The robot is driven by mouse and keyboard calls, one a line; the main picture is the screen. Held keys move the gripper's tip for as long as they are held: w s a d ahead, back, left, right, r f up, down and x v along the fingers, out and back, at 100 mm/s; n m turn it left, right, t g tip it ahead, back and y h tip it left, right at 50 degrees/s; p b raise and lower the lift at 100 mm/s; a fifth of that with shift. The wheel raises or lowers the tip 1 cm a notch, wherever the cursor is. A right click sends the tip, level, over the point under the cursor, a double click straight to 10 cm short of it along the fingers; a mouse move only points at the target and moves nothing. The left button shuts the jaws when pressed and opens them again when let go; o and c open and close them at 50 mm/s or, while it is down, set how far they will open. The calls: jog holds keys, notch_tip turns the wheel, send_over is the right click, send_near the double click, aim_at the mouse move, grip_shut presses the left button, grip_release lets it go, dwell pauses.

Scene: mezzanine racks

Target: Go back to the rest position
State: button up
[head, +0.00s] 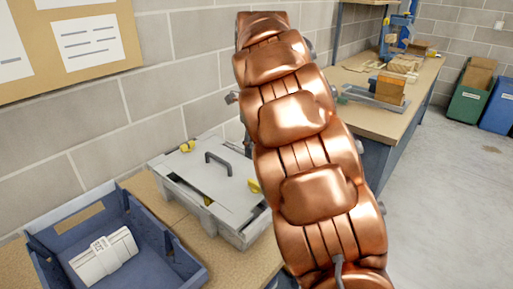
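A large copper-coloured segmented body, which looks like my own arm, rises through the middle of the head view and leans up and to the left. My gripper cannot be made out; the arm hides what is behind it. Left of the arm, a grey case (202,182) with a flat lid, a dark handle and yellow latches stands on the wooden workbench (148,190). A blue bin (185,265) stands at the lower left, and a white cylinder (105,256) with a printed label lies in it.
A block wall with a notice board (104,76) runs behind the bench. Beyond the arm, the bench continues with a wooden block (390,88) and a blue machine (398,30). Green (468,106) and blue (498,105) bins stand at the far right. The concrete floor at right looks clear.

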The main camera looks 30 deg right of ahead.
dwell(0.3)
jog(key=s+a+f+n, duration=0.3)
jog(key=s+a+n, duration=0.1)
jog(key=s+n, duration=0.6)
jog(key=s+a+f+n+g, duration=0.1)
jog(key=s+a+f+n, duration=0.3)
jog(key=s+n, duration=0.7)
jog(key=s+a+f+n, duration=0.3)
jog(key=s+a+n, duration=0.3)
jog(key=s+n, duration=0.5)
jog(key=shift+s+f+g+p, duration=0.35)
jog(key=shift+s+g, duration=0.05)
jog(key=shift+s, duration=0.1)
